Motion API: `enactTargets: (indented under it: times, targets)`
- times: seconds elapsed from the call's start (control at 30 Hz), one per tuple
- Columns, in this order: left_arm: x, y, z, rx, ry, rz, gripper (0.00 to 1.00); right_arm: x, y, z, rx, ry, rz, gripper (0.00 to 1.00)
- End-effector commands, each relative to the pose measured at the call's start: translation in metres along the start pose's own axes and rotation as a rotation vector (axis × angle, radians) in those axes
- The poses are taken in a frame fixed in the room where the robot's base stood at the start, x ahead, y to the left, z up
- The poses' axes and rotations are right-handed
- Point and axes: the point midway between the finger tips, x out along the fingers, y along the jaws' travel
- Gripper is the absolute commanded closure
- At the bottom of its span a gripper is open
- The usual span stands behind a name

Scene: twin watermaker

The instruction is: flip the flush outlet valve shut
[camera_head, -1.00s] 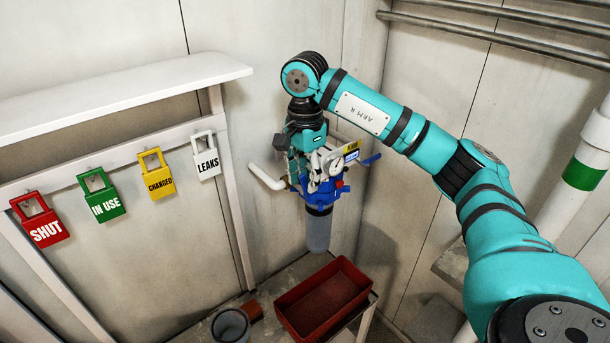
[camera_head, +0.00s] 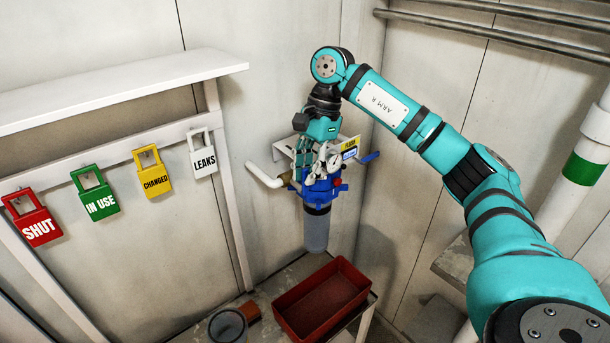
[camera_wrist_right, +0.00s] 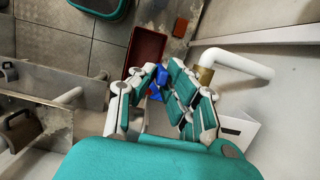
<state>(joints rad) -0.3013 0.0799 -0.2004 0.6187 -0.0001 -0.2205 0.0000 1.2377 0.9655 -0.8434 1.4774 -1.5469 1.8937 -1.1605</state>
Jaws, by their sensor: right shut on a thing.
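The filter unit has a blue head (camera_head: 321,190) over a clear grey bowl (camera_head: 316,231), fixed at the corner wall. A brass valve body (camera_head: 285,179) joins the white elbow pipe (camera_head: 264,175) on its left; both also show in the wrist view, the brass (camera_wrist_right: 205,75) and the pipe (camera_wrist_right: 245,63). My right gripper (camera_head: 303,177) reaches down at the unit's left side. In the wrist view its fingers (camera_wrist_right: 163,80) are closed around a blue valve handle (camera_wrist_right: 161,73), mostly hidden by them. The handle's exact angle cannot be told. My left gripper is not in view.
A gauge (camera_head: 334,161) sits close to my right fingers. Another blue lever (camera_head: 369,157) sticks out right of the unit. A red tray (camera_head: 320,300) and a grey bucket (camera_head: 228,326) stand below. Coloured tags, such as SHUT (camera_head: 33,219), hang from the left rail.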

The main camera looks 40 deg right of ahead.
Motion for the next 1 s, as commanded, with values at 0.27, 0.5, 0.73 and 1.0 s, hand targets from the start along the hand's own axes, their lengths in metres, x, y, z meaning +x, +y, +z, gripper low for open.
enactTargets:
  times: [0.27,0.5,0.73,1.0]
  targets:
    - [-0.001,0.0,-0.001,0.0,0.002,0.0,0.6,0.0,0.0,0.0,0.001,0.002,0.002,0.82]
    - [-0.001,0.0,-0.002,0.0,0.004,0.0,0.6,0.0,0.0,0.0,0.001,0.003,0.002,0.67]
    - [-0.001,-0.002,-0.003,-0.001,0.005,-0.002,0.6,-0.006,0.0,0.0,0.001,0.003,-0.001,0.67]
    - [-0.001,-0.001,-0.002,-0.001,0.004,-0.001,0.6,-0.058,-0.001,0.001,0.0,0.003,-0.005,0.67]
